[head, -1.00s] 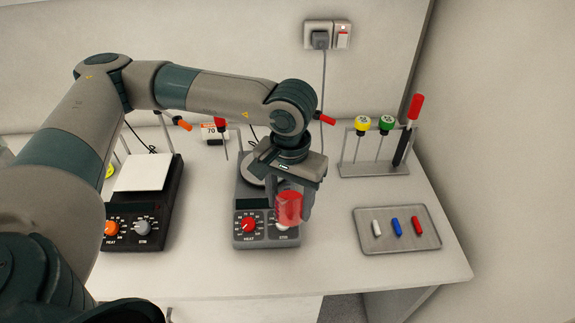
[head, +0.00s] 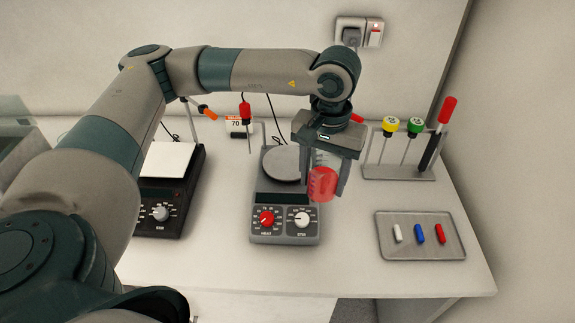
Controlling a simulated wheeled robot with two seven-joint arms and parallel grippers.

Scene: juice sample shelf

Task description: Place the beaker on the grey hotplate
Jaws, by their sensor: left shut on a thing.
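The beaker (head: 322,184) is clear with red liquid in it. My left gripper (head: 326,186) is shut on it and holds it upright, with a finger on each side. The beaker shows in front of and to the right of the grey hotplate (head: 284,212), overlapping the hotplate's right edge in the picture. It appears to be held above the surface, but the exact height cannot be told. The hotplate's round plate (head: 280,163) is bare, with its right part close to the gripper. The hotplate has a red and a white knob on its front. My right gripper is not in view.
A black hotplate (head: 172,190) with a white square top stands at the left. A rack (head: 400,173) with yellow, green and red-topped tools is at the back right. A metal tray (head: 420,250) with white, blue and red bars lies in front of it. A sign (head: 236,125) stands behind.

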